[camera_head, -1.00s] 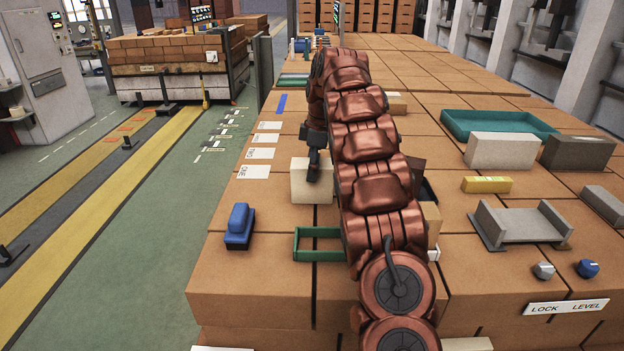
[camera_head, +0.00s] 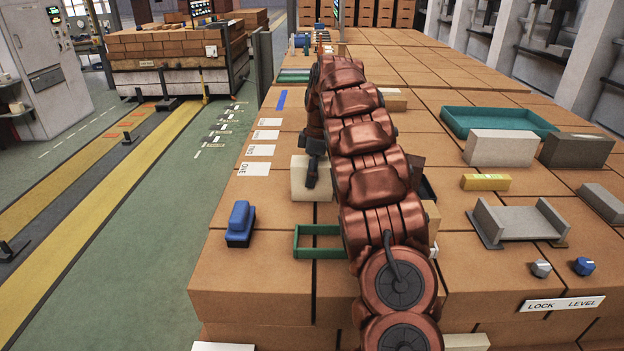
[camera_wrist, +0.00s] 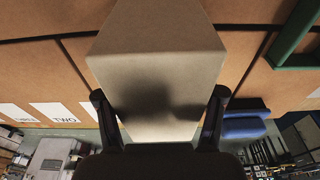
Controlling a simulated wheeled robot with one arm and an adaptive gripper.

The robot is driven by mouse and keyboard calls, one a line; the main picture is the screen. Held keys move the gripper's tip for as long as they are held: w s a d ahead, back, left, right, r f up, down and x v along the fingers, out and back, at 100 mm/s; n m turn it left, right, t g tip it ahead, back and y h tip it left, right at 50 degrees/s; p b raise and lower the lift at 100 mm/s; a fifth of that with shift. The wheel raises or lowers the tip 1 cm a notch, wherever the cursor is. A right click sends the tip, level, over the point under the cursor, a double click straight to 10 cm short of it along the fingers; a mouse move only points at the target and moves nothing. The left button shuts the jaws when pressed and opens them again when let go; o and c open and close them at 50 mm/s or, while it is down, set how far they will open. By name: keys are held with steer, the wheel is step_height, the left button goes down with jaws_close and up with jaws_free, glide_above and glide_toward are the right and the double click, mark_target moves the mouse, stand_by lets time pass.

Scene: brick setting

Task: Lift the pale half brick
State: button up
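The pale half brick (camera_head: 299,181) is a cream block standing on the brick-coloured tabletop (camera_head: 262,222), left of my arm. My gripper (camera_head: 311,180) points down at it and hides part of its front in the head view. In the wrist view the half brick (camera_wrist: 155,65) fills the upper middle, with a dark shadow on its near face. The two dark fingers of my gripper (camera_wrist: 160,102) are spread wide, one at each side of the block. I see no clear sign of them squeezing it. The brick's underside is hidden.
A green frame (camera_head: 318,253) lies in front of the brick, and a blue block-like tool (camera_head: 240,224) lies front left. White numbered labels (camera_head: 256,169) lie to the left. A green tray (camera_head: 497,112), grey bricks and a grey cradle (camera_head: 518,224) stand to the right.

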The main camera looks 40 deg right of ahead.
jaws_close()
stand_by(0.3)
steer(key=shift+w+r+b, duration=0.1)
steer(key=shift+r+b, duration=0.2)
steer(key=shift+r, duration=0.05)
steer(key=shift+r+b, duration=0.75)
steer(key=shift+r, duration=0.65)
steer(key=shift+s+a+b, duration=0.2)
steer(key=shift+s+b, duration=0.15)
steer(key=shift+s, duration=0.35)
steer(key=shift+s+a+b, duration=0.15)
steer(key=shift+s+b, duration=0.2)
steer(key=shift+s, duration=0.3)
steer(key=s+a+b, duration=0.2)
steer(key=s, duration=0.4)
steer(key=s+a+r+b, duration=0.1)
steer(key=s+a+b, duration=0.1)
steer(key=s, duration=0.4)
steer(key=shift+s+r+b, duration=0.25)
steer(key=shift+s+b, duration=0.15)
steer(key=shift+b, duration=0.2)
